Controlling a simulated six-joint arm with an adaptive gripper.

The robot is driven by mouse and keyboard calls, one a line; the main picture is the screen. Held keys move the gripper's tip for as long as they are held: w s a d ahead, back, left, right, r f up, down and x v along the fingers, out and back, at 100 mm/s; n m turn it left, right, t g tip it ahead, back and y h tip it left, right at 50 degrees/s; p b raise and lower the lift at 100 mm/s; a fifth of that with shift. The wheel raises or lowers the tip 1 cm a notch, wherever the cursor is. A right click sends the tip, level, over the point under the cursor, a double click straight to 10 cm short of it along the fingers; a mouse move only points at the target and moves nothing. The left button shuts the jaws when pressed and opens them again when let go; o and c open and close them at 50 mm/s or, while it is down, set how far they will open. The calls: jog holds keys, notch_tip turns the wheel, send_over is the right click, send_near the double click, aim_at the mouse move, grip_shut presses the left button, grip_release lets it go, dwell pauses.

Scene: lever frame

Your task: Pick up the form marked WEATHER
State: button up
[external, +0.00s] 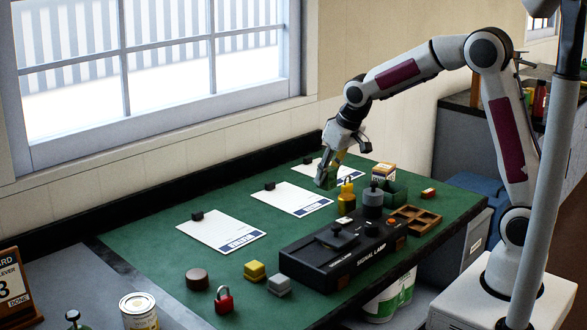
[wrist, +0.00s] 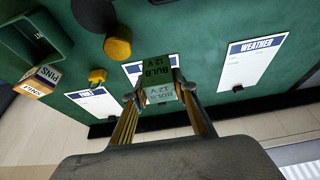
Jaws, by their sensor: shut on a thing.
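The form marked WEATHER (wrist: 250,62) is a white sheet with a blue heading at the right of the wrist view. It lies flat on the green mat with a small black block at its far end. It matches the leftmost sheet (external: 222,231) in the external view, where its heading is too small to read surely. My gripper (external: 328,172) is shut on a green and pale box marked BULB 12 V (wrist: 157,75), not on the form. The box hides part of the middle form (wrist: 139,70) in the wrist view.
A black signal lamp panel (external: 335,262) stands at the front. A PINS box (external: 384,172), a green bin (external: 397,194) and a wooden tray (external: 417,219) are at the right. A red padlock (external: 224,299), a yellow block (external: 254,270) and a brown disc (external: 197,279) sit at the front left.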

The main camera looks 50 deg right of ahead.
dwell(0.6)
jog(key=a+n+y, duration=0.1)
jog(key=a+n, duration=0.1)
jog(key=a, duration=1.3)
jog(key=shift+r+n, duration=0.2)
jog(key=shift+n, duration=0.1)
jog(key=shift+f, duration=3.15)
jog(key=shift+f, duration=1.9)
jog(key=shift+f, duration=0.1)
